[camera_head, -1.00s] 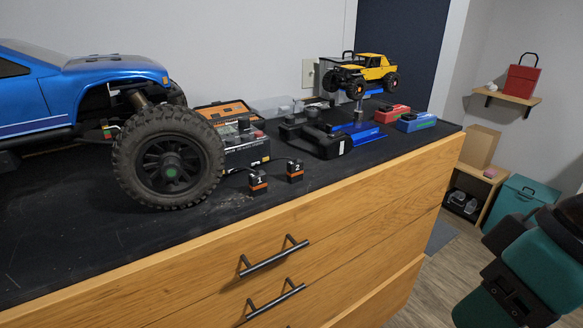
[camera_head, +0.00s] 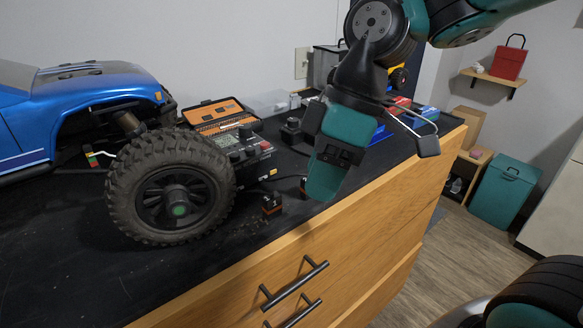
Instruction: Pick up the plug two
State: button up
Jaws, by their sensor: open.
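Plug two (camera_head: 303,188) is a small black and orange block on the black bench top, near its front edge. It is mostly hidden behind my gripper, with only a sliver showing and its label out of view. Plug one (camera_head: 271,205), a similar block, stands just left of it and nearer the edge. My gripper (camera_head: 326,188) hangs downward over the front of the bench, open, its teal end just right of plug two in the picture. The gap between its fingers is not clearly visible, and I cannot tell whether it touches the plug.
A blue truck (camera_head: 85,92) with a large tyre (camera_head: 172,190) stands at left. Behind the plugs are a charger box (camera_head: 245,152) and an orange case (camera_head: 218,115). My arm hides much of the bench's right side. The wooden drawers (camera_head: 345,240) have protruding dark handles.

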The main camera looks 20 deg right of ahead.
jog(key=w+d+r+n+p, duration=0.3)
jog(key=w+d+r+n, duration=0.1)
jog(key=w, duration=0.2)
jog(key=w+d+r+n+p, duration=0.2)
jog(key=w+d+r+n, duration=0.1)
jog(key=w+d+n, duration=0.25)
jog(key=shift+g, duration=0.4)
jog(key=x, duration=0.3)
jog(key=p+x, duration=0.1)
jog(key=x, duration=0.3)
jog(key=w+p+x, duration=0.1)
jog(key=x, duration=0.3)
jog(key=shift+a, duration=0.25)
jog(key=shift+p+x, duration=1.45)
jog(key=shift+x, duration=1.8)
jog(key=shift+s+d, duration=0.1)
grip_shut()
